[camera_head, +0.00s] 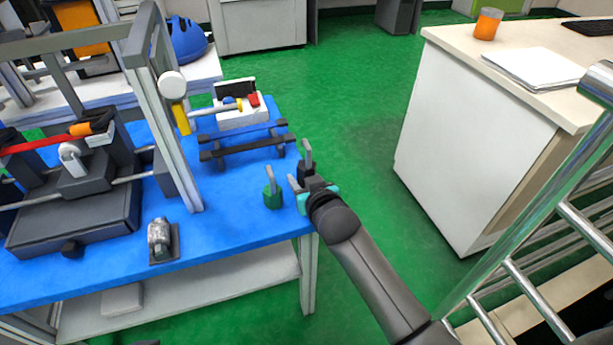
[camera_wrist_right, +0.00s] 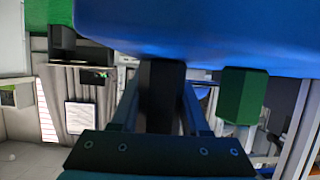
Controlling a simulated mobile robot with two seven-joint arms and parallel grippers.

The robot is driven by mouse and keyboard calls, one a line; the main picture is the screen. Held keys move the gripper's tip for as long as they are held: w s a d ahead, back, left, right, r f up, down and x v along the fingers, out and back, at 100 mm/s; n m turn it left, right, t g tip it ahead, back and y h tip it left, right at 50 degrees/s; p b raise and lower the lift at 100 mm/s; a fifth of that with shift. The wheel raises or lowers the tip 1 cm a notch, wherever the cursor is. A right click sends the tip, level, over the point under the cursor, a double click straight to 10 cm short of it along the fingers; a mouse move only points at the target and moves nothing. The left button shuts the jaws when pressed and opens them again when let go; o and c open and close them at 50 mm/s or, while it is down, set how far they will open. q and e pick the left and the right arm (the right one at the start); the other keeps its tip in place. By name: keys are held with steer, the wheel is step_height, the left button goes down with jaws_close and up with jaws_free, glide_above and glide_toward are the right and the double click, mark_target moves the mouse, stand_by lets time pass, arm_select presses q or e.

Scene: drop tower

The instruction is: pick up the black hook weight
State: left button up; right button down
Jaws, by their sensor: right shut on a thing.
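The black hook weight (camera_head: 304,171) is at the right edge of the blue table (camera_head: 236,218), with its grey hook pointing up. My right gripper (camera_head: 303,184) is shut on its dark body. In the right wrist view the black hook weight (camera_wrist_right: 161,95) shows between the two fingers (camera_wrist_right: 158,115), its end close to the blue tabletop; I cannot tell whether it touches. A green hook weight (camera_head: 272,197) stands just left of the gripper and also shows beside the fingers in the wrist view (camera_wrist_right: 242,97). My left gripper is not in view.
A dark rack (camera_head: 245,148) stands behind the weights. A grey upright frame (camera_head: 172,120) and a dark machine (camera_head: 75,215) stand left on the table. A silver clamp piece (camera_head: 160,238) lies near the front. Green floor separates the table from a white counter (camera_head: 470,140).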

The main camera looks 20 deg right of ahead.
stand_by(0.7)
steer(key=shift+w+r, duration=0.1)
steer(key=shift+r, duration=0.1)
steer(key=shift+r, duration=0.2)
steer(key=shift+r, duration=0.15)
steer(key=shift+r+p, duration=0.6)
step_height(320, 180, up, 7)
steer(key=p, duration=0.4)
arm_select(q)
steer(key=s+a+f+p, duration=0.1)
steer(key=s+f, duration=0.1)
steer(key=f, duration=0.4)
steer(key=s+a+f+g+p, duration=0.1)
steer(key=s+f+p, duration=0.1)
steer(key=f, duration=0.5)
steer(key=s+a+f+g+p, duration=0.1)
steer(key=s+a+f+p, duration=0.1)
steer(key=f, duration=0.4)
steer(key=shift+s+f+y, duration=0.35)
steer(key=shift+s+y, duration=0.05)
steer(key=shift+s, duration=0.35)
arm_select(e)
step_height(320, 180, up, 11)
glide_above(302, 146)
steer(key=w, duration=0.2)
steer(key=shift+d+r, duration=0.1)
steer(key=shift+d, duration=0.15)
